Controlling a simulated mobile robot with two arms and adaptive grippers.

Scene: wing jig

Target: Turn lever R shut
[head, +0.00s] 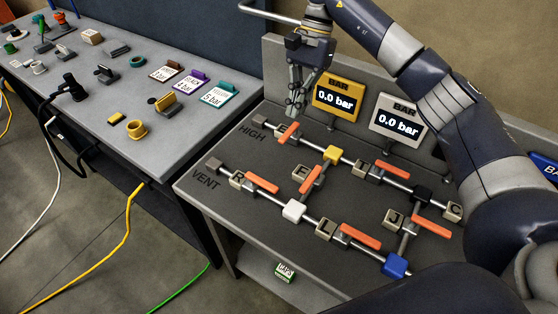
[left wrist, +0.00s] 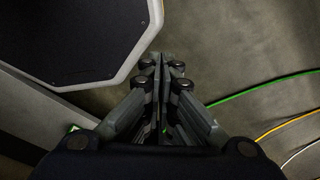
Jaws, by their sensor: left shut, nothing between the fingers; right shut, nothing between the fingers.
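Lever R has an orange handle (head: 261,183) beside the block marked R (head: 237,180), on the lower pipe labelled VENT. The handle lies roughly along the pipe. My right gripper (head: 294,112) is shut and empty, pointing down over the back of the panel, behind the HIGH pipe and apart from lever R. My left gripper (left wrist: 163,64) is shut and empty in the left wrist view, over the floor; it does not show in the head view.
Other orange levers sit on the panel, such as one (head: 288,132) on the HIGH pipe, crosswise, and lever L (head: 360,236). Two displays (head: 338,97) (head: 398,122) read 0.0 bar. A grey table (head: 60,62) with small parts stands left. Cables lie on the floor.

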